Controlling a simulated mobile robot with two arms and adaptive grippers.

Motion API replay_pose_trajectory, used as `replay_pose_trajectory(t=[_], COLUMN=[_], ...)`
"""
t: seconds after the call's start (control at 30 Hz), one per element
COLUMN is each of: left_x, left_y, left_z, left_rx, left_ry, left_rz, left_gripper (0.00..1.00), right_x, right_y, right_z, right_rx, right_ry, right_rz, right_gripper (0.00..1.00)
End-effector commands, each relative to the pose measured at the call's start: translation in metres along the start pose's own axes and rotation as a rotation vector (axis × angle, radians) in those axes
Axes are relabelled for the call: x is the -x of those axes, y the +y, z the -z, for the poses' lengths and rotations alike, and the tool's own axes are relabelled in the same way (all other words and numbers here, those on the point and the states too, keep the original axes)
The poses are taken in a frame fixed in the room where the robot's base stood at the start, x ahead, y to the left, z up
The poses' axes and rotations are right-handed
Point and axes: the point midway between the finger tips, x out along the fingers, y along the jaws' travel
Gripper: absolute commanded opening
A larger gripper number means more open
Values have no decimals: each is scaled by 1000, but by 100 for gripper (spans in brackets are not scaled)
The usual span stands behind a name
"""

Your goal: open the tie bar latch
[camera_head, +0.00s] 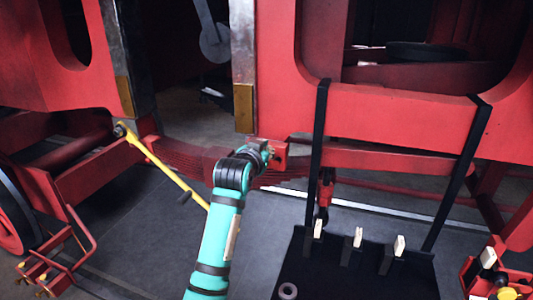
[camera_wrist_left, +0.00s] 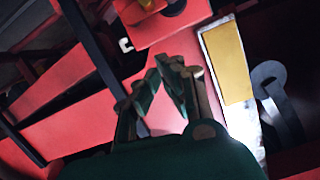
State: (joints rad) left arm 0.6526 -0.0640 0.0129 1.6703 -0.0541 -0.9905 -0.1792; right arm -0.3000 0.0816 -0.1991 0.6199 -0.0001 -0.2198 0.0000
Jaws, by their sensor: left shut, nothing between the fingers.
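My left arm rises from the bottom in the head view. Its gripper (camera_head: 264,153) is at the frame opening's lower edge, beside a small red block (camera_head: 279,156). In the left wrist view the gripper's fingers (camera_wrist_left: 167,72) are shut with nothing between them. Their tips point at a red block (camera_wrist_left: 165,25) with a dark round part on it, and a small gap seems to lie between them. This block may belong to the tie bar latch; I cannot tell for sure. A yellow bar (camera_head: 163,168) slants down from the left frame leg. My right gripper is not in view.
A black hanging tray (camera_head: 357,282) with several pale-topped clips hangs by straps from the red frame (camera_head: 400,118). Brass-coloured plates (camera_head: 243,108) line the frame legs. A red leaf spring (camera_head: 190,157) runs behind my arm.

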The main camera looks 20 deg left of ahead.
Motion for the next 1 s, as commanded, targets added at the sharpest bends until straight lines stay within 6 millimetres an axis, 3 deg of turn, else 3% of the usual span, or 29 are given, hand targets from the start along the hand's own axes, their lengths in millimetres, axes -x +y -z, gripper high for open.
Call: replay_pose_trajectory(t=[0.23, 0.3, 0.5, 1.0], left_x=[-41, -43, -48, -54], left_y=[0, 0, 0, 0], left_z=[3, -12, -33, -40], left_rx=[1, 0, 0, 6], left_ry=[-2, -6, -1, 1], left_rz=[-1, -1, 0, -1], left_gripper=[0, 0, 0, 0], right_x=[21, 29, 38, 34], right_y=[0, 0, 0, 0], right_z=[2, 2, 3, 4], right_rx=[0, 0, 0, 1], right_ry=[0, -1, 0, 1], right_rz=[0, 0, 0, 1], right_gripper=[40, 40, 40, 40])
